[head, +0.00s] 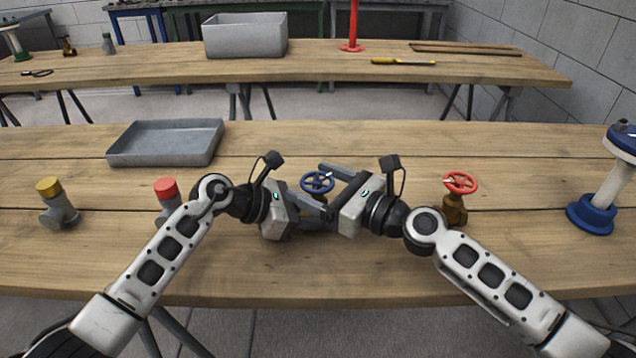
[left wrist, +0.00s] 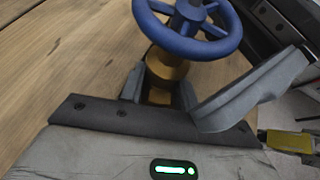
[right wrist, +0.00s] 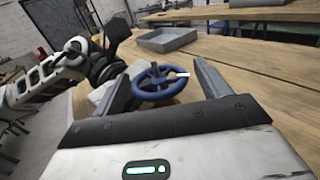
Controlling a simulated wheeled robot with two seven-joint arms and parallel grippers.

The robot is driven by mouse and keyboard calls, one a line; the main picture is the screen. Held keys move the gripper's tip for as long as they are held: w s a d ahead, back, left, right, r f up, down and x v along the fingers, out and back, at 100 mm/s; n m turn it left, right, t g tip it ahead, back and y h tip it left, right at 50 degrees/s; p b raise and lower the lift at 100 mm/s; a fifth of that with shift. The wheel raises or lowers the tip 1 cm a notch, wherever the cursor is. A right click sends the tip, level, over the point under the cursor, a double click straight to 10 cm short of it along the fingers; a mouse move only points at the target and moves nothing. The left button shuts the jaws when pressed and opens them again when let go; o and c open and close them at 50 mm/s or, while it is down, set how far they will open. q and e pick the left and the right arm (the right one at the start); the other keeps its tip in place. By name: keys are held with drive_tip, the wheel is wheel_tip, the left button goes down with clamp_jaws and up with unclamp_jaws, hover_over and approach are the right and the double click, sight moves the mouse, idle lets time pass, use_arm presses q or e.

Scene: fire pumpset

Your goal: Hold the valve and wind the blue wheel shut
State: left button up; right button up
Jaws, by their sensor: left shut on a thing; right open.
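The blue wheel (head: 317,182) sits on a small brass valve (left wrist: 167,66) above the near table, between my two grippers. My left gripper (head: 316,211) comes in from the left, low down, and is shut on the brass valve body below the wheel. My right gripper (head: 330,188) comes in from the right at wheel height. It is open, and in the right wrist view the blue wheel (right wrist: 160,84) lies between its two spread fingers. I cannot tell whether either finger touches the rim. The grippers partly hide the valve body in the head view.
A red-wheeled brass valve (head: 456,198) stands to the right, with a blue-based fitting (head: 592,216) beyond. Red-capped (head: 166,190) and yellow-capped (head: 52,200) fittings stand left. A grey tray (head: 165,152) lies behind. A second table (head: 300,70) stands farther back.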

drive_tip(key=c, duration=1)
drive_tip(key=shift+o, duration=0.2)
drive_tip(key=shift+a+r+t, duration=0.4)
drive_tip(key=shift+a+r, duration=0.1)
drive_tip(key=shift+a, duration=0.1)
drive_tip(key=shift+d+f+m+t+h, duration=0.1)
drive_tip(key=shift+d+m+t+h, duration=0.15)
drive_tip(key=shift+m+t+h, duration=0.35)
drive_tip(key=shift+d+f+m+t+h, duration=0.1)
drive_tip(key=shift+d+m+t+h, duration=0.1)
drive_tip(key=shift+m+t+h, duration=0.35)
drive_tip(key=shift+d+f+m+t+h, duration=0.1)
drive_tip(key=shift+f+m+t+h, duration=0.1)
drive_tip(key=shift+m+t+h, duration=1.4)
drive_tip(key=shift+w+d+m+h, duration=0.15)
drive_tip(key=shift+m+h, duration=0.3)
drive_tip(key=shift+h, duration=0.7)
drive_tip(key=shift+d+f, duration=0.15)
drive_tip(key=shift+f, duration=0.05)
drive_tip(key=o, duration=1)
drive_tip(key=shift+c, duration=0.2)
